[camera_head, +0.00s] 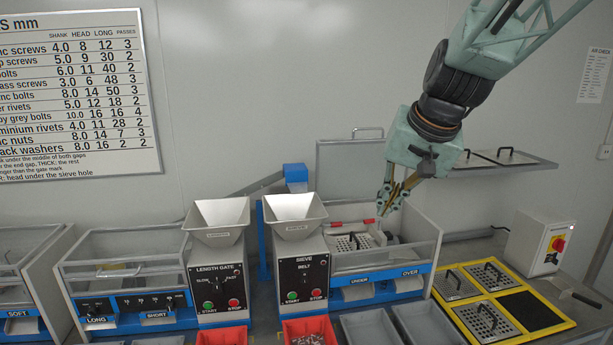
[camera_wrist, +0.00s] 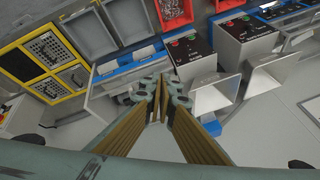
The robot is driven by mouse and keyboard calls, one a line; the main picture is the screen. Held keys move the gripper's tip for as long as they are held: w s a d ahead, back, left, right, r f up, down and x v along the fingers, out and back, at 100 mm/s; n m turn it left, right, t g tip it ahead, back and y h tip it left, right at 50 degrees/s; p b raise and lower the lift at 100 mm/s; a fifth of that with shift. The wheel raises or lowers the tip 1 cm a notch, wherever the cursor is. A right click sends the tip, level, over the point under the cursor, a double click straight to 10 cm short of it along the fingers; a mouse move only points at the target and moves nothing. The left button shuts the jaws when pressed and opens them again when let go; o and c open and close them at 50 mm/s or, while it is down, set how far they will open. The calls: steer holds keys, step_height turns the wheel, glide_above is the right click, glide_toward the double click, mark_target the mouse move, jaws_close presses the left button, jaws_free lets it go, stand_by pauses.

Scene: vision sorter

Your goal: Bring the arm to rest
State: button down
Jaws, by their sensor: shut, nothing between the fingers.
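My gripper (camera_head: 386,211) hangs from the pale green arm, above the right side of the sieve machine (camera_head: 302,275). It points down and to the left, clear of the sieve's frame as far as I can tell. In the wrist view the gripper (camera_wrist: 161,80) has its two fingers together at the tips, with nothing between them. The machines show beyond the fingertips there.
The length gate machine (camera_head: 219,275) stands left of the sieve. A yellow-edged rack (camera_head: 462,318) with perforated plates lies at the right, near a control box (camera_head: 540,243) with a red knob. A wall shelf (camera_head: 510,168) is behind. Red and grey bins line the front.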

steer(key=s+d+n+g+h, duration=0.1)
steer(key=s+d+n, duration=0.1)
steer(key=s, duration=3.7)
steer(key=shift+s+d+f+n+h, duration=0.3)
steer(key=shift+s+d+f+n, duration=0.1)
steer(key=shift+n, duration=0.3)
steer(key=c, duration=3.4)
jaws_free()
steer(key=shift+c, duration=0.2)
